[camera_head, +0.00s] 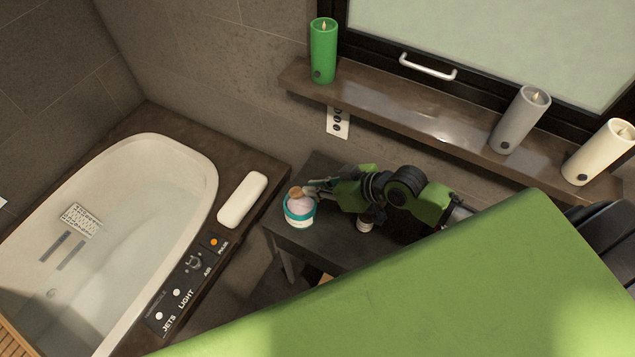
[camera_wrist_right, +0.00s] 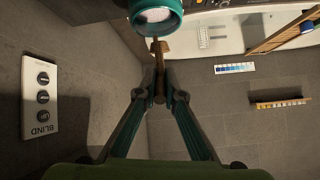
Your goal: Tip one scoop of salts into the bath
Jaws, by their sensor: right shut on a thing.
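The bath (camera_head: 205,165) is a white tub with clear water on the left in the head view; part of it shows at the top right in the right wrist view (camera_wrist_right: 268,22). A teal jar (camera_head: 300,221) of pale salts (camera_head: 299,204) stands on a dark side table. The jar also shows in the wrist view (camera_wrist_right: 179,24), cut off by the top edge. My right gripper (camera_head: 313,190) is shut on a wooden scoop (camera_wrist_right: 159,72). The scoop's bowl is at the jar's rim; I cannot tell whether it holds salts. My left gripper is not in view.
The dark side table (camera_head: 290,238) also holds a small bottle (camera_head: 364,226) beneath my right arm. A white bath pillow (camera_head: 242,199) lies on the bath surround next to the control panel (camera_head: 190,268). Candles stand on the shelf (camera_head: 430,124) above. A blind switch plate (camera_wrist_right: 41,97) is on the wall.

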